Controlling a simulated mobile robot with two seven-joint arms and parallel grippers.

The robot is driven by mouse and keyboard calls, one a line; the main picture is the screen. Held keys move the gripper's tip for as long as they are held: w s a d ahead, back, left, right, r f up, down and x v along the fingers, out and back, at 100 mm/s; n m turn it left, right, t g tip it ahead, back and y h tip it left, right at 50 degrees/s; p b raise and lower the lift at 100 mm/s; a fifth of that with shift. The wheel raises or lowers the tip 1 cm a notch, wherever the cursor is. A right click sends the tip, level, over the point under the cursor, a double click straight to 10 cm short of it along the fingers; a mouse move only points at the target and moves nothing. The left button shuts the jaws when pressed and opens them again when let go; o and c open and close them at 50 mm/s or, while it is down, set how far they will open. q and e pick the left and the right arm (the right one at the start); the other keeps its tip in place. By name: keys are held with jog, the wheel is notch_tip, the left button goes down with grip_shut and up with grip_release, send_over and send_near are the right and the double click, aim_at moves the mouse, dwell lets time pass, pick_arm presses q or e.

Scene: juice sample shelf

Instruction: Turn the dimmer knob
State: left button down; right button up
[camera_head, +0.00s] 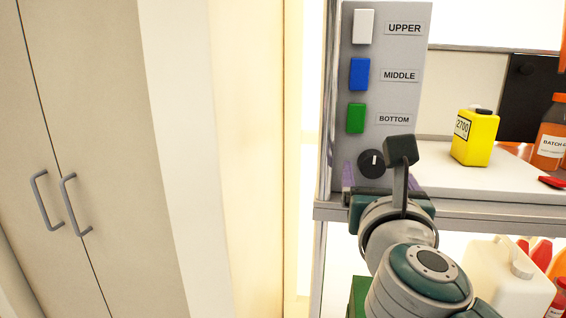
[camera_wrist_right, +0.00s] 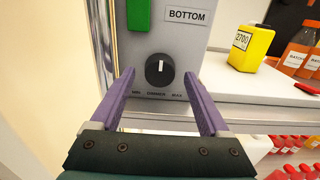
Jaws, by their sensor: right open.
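The dimmer knob (camera_head: 374,163) is a round black dial low on the grey switch panel (camera_head: 398,62). Its white pointer mark stands about upright. In the right wrist view the knob (camera_wrist_right: 159,70) sits between the purple fingertips of my right gripper (camera_wrist_right: 158,77), with a gap on each side. That gripper is open and empty, and I see no contact with the knob. Below the knob is a small printed scale (camera_wrist_right: 157,94). In the head view my right wrist hides most of the gripper. My left gripper is not in view.
White, blue (camera_head: 360,74) and green (camera_head: 356,118) switches sit above the knob. The panel stands at the shelf's left end. A yellow container (camera_head: 474,138) and orange bottles (camera_head: 551,133) stand on the shelf (camera_head: 437,180) to the right. A tall cabinet (camera_head: 90,120) is at left.

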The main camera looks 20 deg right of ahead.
jog(key=shift+w+d, duration=0.2)
jog(key=shift+w, duration=0.15)
grip_shut()
dwell(0.5)
